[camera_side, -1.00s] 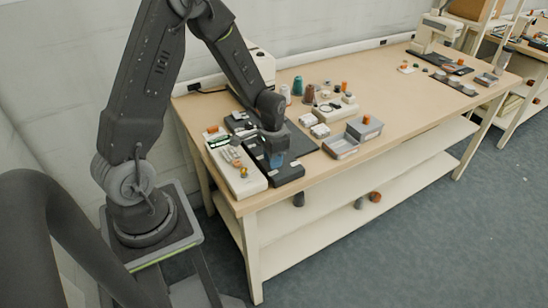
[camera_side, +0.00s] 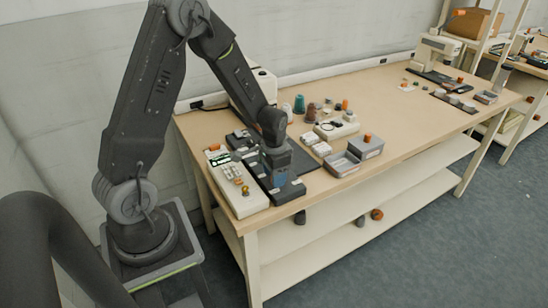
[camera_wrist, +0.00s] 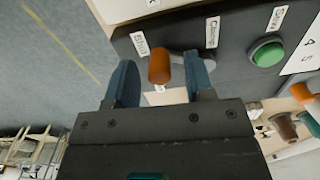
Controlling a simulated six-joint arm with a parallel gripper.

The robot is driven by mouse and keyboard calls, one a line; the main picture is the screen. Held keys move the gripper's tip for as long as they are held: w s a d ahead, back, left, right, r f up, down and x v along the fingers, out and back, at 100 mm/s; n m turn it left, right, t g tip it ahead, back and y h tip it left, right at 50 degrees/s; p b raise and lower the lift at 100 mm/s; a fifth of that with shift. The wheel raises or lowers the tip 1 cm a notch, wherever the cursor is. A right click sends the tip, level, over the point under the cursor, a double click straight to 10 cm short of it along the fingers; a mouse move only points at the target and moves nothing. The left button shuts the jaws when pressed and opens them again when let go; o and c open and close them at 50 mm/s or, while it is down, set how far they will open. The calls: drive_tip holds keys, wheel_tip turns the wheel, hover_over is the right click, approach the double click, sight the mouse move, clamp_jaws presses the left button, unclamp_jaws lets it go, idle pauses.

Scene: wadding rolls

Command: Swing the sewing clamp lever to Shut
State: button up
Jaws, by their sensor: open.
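My gripper (camera_wrist: 160,74) is open, with one blue finger on each side of an orange-brown lever knob (camera_wrist: 159,65). The lever belongs to a dark clamp housing (camera_wrist: 235,38) with white labels. The "Shut" label (camera_wrist: 142,44) is just left of the knob, and the "Clamp" label (camera_wrist: 212,32) is to its right. In the side view my gripper (camera_side: 283,185) is low at the front end of the dark unit (camera_side: 288,196) and hides the lever.
A green button (camera_wrist: 267,52) sits right of the lever on the same housing. In the side view, a white control panel (camera_side: 238,188) lies left of the dark unit. Grey bins (camera_side: 343,164) and thread cones stand to the right. The bench's front edge is close.

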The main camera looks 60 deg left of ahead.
wheel_tip(320, 180, up, 13)
idle(0.3)
drive_tip(key=s+d+r+t, duration=0.5)
drive_tip(key=s+d+r, duration=0.6)
drive_tip(key=s, duration=0.4)
drive_tip(key=shift+d+r+n+t, duration=0.2)
drive_tip(key=shift+d+n+t, duration=0.15)
drive_tip(key=shift+d, duration=0.5)
